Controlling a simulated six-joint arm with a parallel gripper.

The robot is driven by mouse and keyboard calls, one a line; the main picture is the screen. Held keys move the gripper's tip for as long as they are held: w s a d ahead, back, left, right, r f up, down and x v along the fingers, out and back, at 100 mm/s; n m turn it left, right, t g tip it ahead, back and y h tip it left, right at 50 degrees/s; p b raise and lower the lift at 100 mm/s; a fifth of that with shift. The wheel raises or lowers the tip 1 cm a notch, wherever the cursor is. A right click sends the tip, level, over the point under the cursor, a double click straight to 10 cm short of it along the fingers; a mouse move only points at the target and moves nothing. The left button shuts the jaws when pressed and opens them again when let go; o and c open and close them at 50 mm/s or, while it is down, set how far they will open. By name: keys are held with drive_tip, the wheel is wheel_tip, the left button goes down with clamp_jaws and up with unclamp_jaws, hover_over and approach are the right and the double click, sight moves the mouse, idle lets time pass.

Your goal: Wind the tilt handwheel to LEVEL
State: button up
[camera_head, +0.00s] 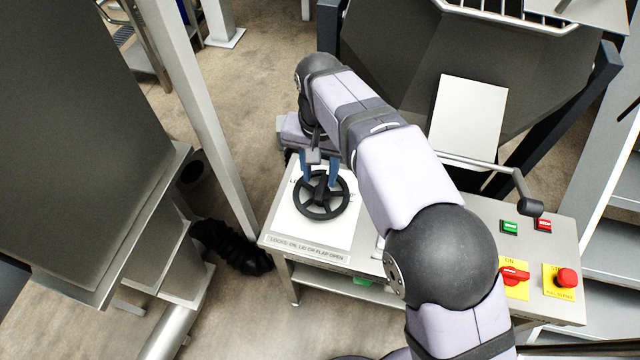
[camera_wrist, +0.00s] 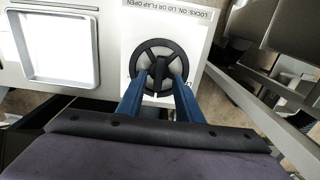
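The tilt handwheel (camera_head: 321,195) is a black spoked wheel on a white plate at the left end of the machine's panel. It also shows in the wrist view (camera_wrist: 141,55), with a dark hub and a dark bar between my fingers. My gripper (camera_head: 319,172) has two blue fingers pointing down at the wheel's far side. In the wrist view the fingers (camera_wrist: 160,82) are apart, one on each side of the dark bar, with visible gaps. I cannot tell whether they touch the rim. Lettering on the plate is mostly hidden by the wheel and gripper; LEVEL cannot be read.
A label (camera_head: 308,249) reading about locks, lid or flap lies before the wheel. At the panel's right are a green button (camera_head: 509,227), a red button (camera_head: 543,225), a red switch (camera_head: 514,275) and a red stop knob (camera_head: 566,278). A grey post (camera_head: 205,110) stands left.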

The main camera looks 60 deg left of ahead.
sight(320, 191)
drive_tip(key=shift+f+p, duration=0.4)
drive_tip(key=shift+f, duration=2.3)
clamp_jaws()
